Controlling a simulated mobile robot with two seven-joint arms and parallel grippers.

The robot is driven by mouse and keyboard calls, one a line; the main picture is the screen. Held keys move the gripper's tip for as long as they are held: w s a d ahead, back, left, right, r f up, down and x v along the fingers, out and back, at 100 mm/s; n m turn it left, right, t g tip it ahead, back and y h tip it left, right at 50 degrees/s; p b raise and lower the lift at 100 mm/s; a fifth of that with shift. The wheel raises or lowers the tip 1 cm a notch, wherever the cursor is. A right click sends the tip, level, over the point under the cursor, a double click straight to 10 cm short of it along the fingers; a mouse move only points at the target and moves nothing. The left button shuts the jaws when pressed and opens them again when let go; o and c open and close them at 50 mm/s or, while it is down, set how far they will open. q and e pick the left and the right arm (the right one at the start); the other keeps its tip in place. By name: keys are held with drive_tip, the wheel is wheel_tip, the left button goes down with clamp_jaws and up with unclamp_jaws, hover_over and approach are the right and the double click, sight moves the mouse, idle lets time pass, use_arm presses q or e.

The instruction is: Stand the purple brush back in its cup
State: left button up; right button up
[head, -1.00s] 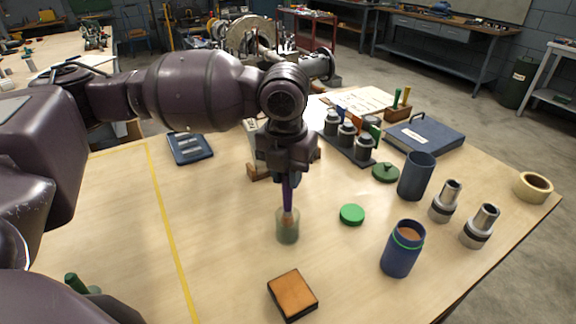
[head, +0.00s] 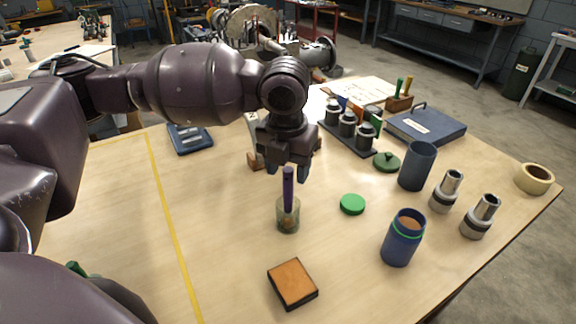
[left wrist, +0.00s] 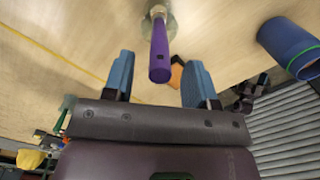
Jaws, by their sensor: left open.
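The purple brush (head: 288,190) stands upright in a clear greenish cup (head: 288,217) on the table, its bristle end down inside the cup and its purple handle up. My left gripper (head: 288,172) is open above the brush, its fingers either side of the handle's top. In the left wrist view the purple brush (left wrist: 160,52) shows between the two blue fingers (left wrist: 160,82), with space on both sides, and the cup (left wrist: 160,20) lies beyond it. My right gripper is not in view.
An orange-topped block (head: 292,284) lies in front of the cup. A green lid (head: 352,204) and an open blue jar (head: 402,240) are to the right. A dark blue cylinder (head: 417,167) and metal parts (head: 480,217) stand farther right. The table left of the cup is clear.

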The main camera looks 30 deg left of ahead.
use_arm(q)
drive_tip(key=shift+r, duration=0.3)
wheel_tip(320, 180, up, 10)
drive_tip(key=p, duration=0.1)
drive_tip(key=shift+s+p, duration=0.35)
drive_tip(key=shift+r, duration=0.1)
idle(0.5)
